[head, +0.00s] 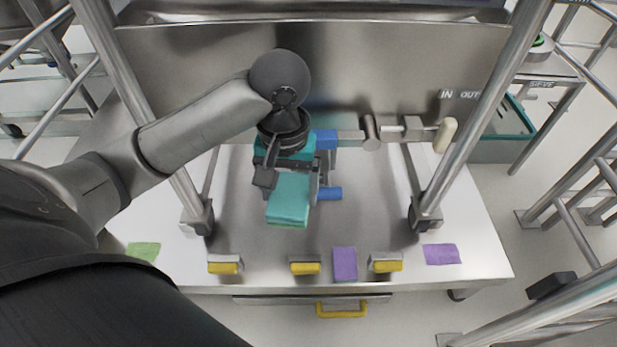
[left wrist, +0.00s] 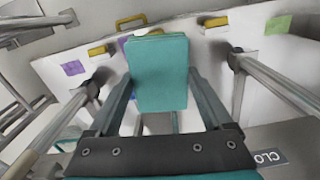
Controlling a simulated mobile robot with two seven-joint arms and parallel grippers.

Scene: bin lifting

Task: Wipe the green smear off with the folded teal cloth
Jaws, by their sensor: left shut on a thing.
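My left gripper (head: 291,184) is shut on the folded teal cloth (head: 288,203) over the middle of the steel table. The cloth sticks out past the fingers toward the table's front edge. In the left wrist view the cloth (left wrist: 159,72) sits between the two fingers and covers what lies behind it. Whether it touches the table is hard to tell. A flat green patch (head: 143,251) lies at the front left of the table; it also shows in the left wrist view (left wrist: 280,24). I cannot tell if it is the smear. My right gripper is not in view.
Yellow-fronted blocks (head: 305,267) line the front edge, with a purple piece (head: 345,264) among them. A flat purple patch (head: 441,253) lies at front right. Metal posts (head: 480,110) flank the work area. A cream-handled lever (head: 445,135) stands back right.

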